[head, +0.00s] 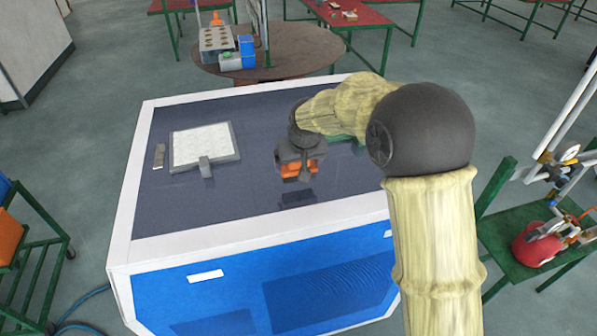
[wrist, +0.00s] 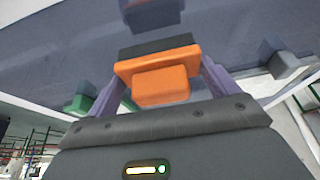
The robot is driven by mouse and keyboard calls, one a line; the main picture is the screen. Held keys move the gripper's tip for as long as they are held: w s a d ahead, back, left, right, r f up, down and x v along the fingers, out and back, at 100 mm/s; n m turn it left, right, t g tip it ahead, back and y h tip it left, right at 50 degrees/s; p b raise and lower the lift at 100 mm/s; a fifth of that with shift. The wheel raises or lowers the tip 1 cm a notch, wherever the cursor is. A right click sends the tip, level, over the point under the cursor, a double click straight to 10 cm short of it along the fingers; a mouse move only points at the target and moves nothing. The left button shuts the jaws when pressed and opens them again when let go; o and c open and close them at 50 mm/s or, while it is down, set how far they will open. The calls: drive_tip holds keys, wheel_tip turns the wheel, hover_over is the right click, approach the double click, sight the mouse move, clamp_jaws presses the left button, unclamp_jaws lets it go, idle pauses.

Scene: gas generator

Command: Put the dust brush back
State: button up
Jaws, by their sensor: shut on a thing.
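The dust brush (head: 299,170) has an orange body and shows between the jaws of my gripper (head: 301,158) in the head view. In the wrist view the orange handle block of the dust brush (wrist: 160,87) sits between the two purple fingers of my gripper (wrist: 161,78), with a dark bristle band on its far side. My gripper is shut on it. The brush is over the dark glossy top of the blue and white cabinet (head: 250,205). A dark reflection shows below it, apart from it, so it appears held above the surface.
A grey-framed white pad (head: 201,144) lies on the cabinet top at the left, with a grey block (head: 205,167) at its front edge. A small grey strip (head: 159,156) lies left of it. A green object (head: 346,138) is partly hidden behind my arm. The front of the top is clear.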

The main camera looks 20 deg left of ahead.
drive_tip(key=shift+f+p, duration=0.65)
drive_tip(key=shift+f, duration=1.2)
drive_tip(key=shift+f, duration=0.15)
drive_tip(key=o, duration=0.8)
drive_tip(key=shift+o, duration=0.2)
drive_tip(key=b+v, duration=0.3)
drive_tip(key=v, duration=0.9)
